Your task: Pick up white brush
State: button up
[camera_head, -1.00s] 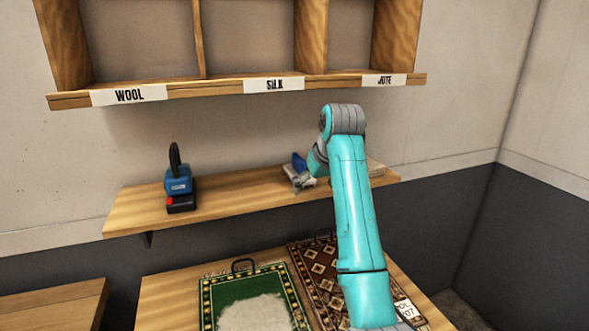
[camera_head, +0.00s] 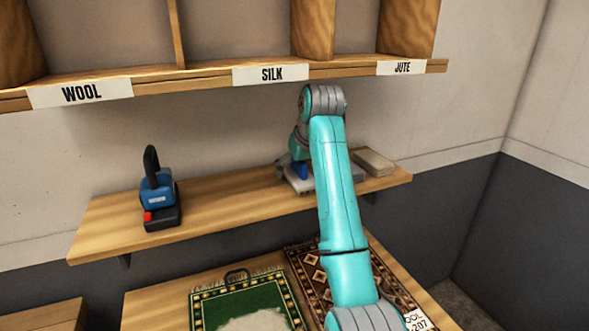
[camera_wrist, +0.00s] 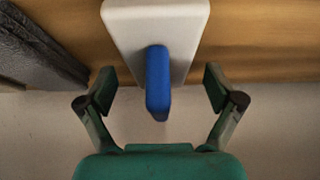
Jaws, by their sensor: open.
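The white brush is a white block with a blue handle. In the wrist view its white body (camera_wrist: 157,22) lies on the wooden shelf and its blue handle (camera_wrist: 158,82) points toward me. My gripper (camera_wrist: 160,90) is open, with one finger on each side of the handle and a gap on both sides. In the head view the brush (camera_head: 300,183) is on the shelf and partly hidden behind my arm. My gripper is mostly hidden there too.
The wooden shelf (camera_head: 225,209) also holds a blue and black tool (camera_head: 158,195) at left and a beige block (camera_head: 373,161) at right. Labelled cubbies (camera_head: 235,30) hang above. A table below carries a green rug (camera_head: 240,296) and a brown patterned rug (camera_head: 308,270).

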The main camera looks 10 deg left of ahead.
jog(key=shift+w+a+f, duration=0.1)
jog(key=shift+w+f, duration=0.1)
jog(key=shift+f, duration=0.3)
jog(key=c, duration=1.3)
jog(key=shift+c, duration=0.2)
jog(key=shift+r, duration=0.35)
